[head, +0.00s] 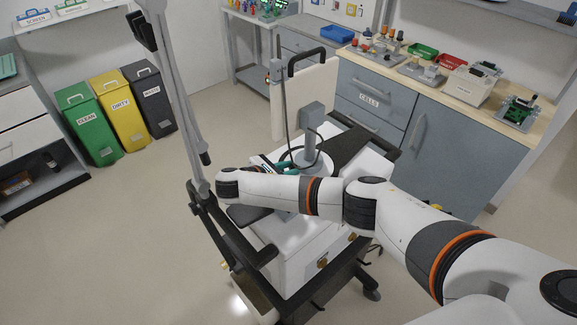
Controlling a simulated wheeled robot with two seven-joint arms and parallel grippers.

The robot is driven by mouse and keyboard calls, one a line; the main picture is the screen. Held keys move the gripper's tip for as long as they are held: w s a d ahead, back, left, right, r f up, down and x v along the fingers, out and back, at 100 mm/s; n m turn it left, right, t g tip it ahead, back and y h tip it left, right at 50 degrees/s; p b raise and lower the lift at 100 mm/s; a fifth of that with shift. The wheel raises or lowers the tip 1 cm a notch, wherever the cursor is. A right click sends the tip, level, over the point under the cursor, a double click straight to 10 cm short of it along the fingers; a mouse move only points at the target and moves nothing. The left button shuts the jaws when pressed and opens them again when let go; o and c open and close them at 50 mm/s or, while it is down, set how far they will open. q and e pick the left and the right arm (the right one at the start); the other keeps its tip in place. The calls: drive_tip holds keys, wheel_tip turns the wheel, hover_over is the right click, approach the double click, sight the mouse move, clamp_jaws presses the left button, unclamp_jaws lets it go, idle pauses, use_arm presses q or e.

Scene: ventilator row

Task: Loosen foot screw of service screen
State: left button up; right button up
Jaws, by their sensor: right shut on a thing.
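The service screen, which I take to be the cream upright panel (304,100) with a black handle on top, rises over the white cart (292,245). A grey post with a block (312,116) stands in front of it on a round pale foot (322,163). My right arm crosses the cart from the right and bends back at the wrist. My right gripper (285,166) is low beside the round foot, partly behind my arm. Its fingertips are small and partly covered; it is shut at the foot, where the foot screw itself is hidden. My left gripper is not in view.
A grey jointed arm (180,95) stands at the cart's left side. Green, yellow and dark bins (92,117) line the left wall. A wooden-topped counter (425,72) with trays and devices runs behind right. The floor at left is clear.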

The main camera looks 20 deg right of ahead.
idle(0.4)
drive_tip(key=o, duration=0.7)
drive_tip(key=v, duration=0.3)
drive_tip(key=shift+a+f+b, duration=0.1)
drive_tip(key=shift+f+b, duration=0.05)
drive_tip(key=shift+b, duration=0.2)
drive_tip(key=p+v, duration=0.1)
drive_tip(key=v, duration=0.1)
drive_tip(key=p+v, duration=0.2)
drive_tip(key=v, duration=0.1)
drive_tip(key=p+v, duration=0.2)
drive_tip(key=shift+s+a+r, duration=0.1)
drive_tip(key=shift+a+r, duration=0.15)
drive_tip(key=shift+r, duration=0.2)
drive_tip(key=shift+s+a+p, duration=0.25)
drive_tip(key=shift+a+p, duration=0.1)
drive_tip(key=shift+a, duration=0.2)
